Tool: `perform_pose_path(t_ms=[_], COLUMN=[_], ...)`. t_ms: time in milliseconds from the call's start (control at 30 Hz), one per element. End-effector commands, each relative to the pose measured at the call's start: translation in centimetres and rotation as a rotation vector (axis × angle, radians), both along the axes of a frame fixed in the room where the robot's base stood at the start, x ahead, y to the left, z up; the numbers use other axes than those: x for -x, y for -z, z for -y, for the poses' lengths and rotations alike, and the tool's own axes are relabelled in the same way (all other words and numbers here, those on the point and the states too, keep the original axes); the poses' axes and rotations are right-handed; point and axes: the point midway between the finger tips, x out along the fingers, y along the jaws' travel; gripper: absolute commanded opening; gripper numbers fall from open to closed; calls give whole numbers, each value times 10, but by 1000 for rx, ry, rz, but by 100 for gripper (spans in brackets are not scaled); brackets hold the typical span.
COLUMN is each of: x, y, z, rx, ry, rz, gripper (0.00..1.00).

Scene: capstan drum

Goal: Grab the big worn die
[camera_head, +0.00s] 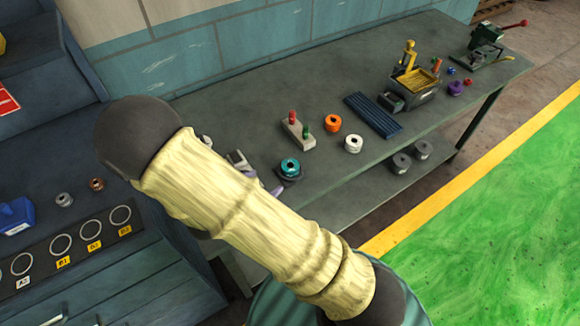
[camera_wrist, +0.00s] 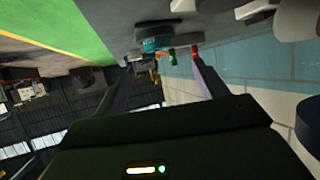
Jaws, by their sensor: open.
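I cannot tell by look which piece is the big worn die. A teal ring (camera_head: 290,167) sits on a wider dark round piece on the bench, just right of my forearm. In the wrist view the teal ring (camera_wrist: 153,44) shows upside down, ahead of my fingers, with the dark round piece (camera_wrist: 147,31) against it. An orange ring (camera_head: 332,123) and a white ring (camera_head: 353,144) stand farther along the bench. Two dark grey rings (camera_head: 401,163) lie on the lower shelf. My gripper (camera_wrist: 164,56) is open, nothing held; my forearm hides most of it in the head view.
At left, a dark board with rings (camera_head: 61,244) and small metal rings (camera_head: 64,199) lie on another bench.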

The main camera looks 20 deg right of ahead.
Motion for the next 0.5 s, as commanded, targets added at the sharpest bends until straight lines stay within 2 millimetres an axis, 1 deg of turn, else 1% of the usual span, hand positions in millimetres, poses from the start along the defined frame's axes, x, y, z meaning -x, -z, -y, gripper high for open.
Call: perform_pose_path(t_ms=[33,100,300,400,500], x=[-6,-13,-33,-39,-41], y=[3,9,23,27,29], z=[8,17,43,49,51], rx=[4,2,2,1,-1], ry=[4,8,12,10,7], rz=[-1,-1,0,0,1], gripper=[72,72,72,72,72])
